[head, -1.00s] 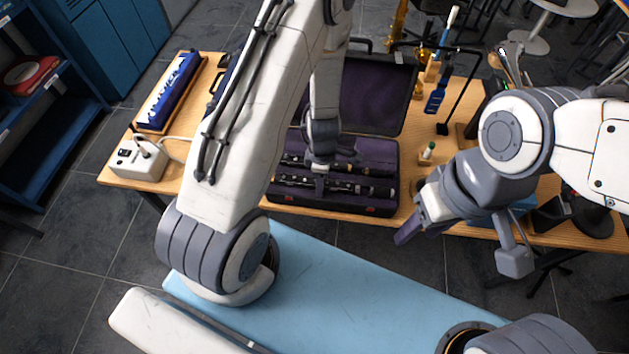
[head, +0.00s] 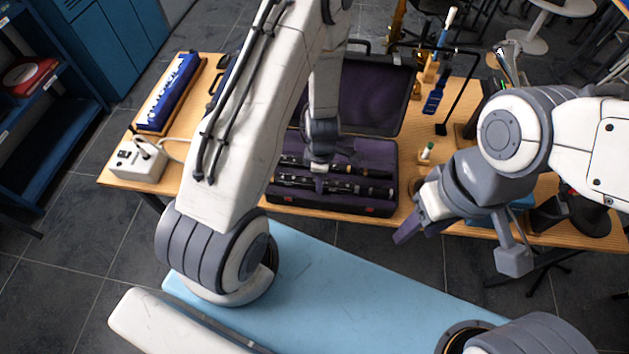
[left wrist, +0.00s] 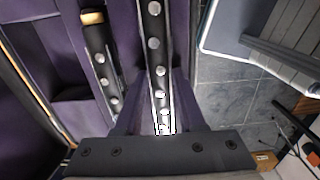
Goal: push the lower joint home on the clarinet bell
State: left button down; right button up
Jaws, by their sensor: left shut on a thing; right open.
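My left gripper (head: 320,164) is down in the open clarinet case, shut on a long black clarinet joint (head: 352,187) with silver keys. I take it to be the lower joint. In the left wrist view this joint (left wrist: 155,45) runs between the fingers. A second black joint (head: 354,171) lies behind it in the case and also shows in the left wrist view (left wrist: 101,62). I cannot make out the bell; the arm hides part of the case. My right gripper (head: 412,214) is open and empty, in front of the table's edge to the right of the case.
The purple-lined case (head: 348,209) sits at the wooden table's front edge, its lid (head: 365,95) open behind. A small bottle (head: 428,151), a stand (head: 441,128) and a blue brush (head: 434,103) are to its right.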

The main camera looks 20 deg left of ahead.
pick_arm(q)
jog(key=shift+r+p, duration=0.5)
jog(key=shift+r, duration=0.1)
dwell(0.3)
jog(key=shift+r+p, duration=2.15)
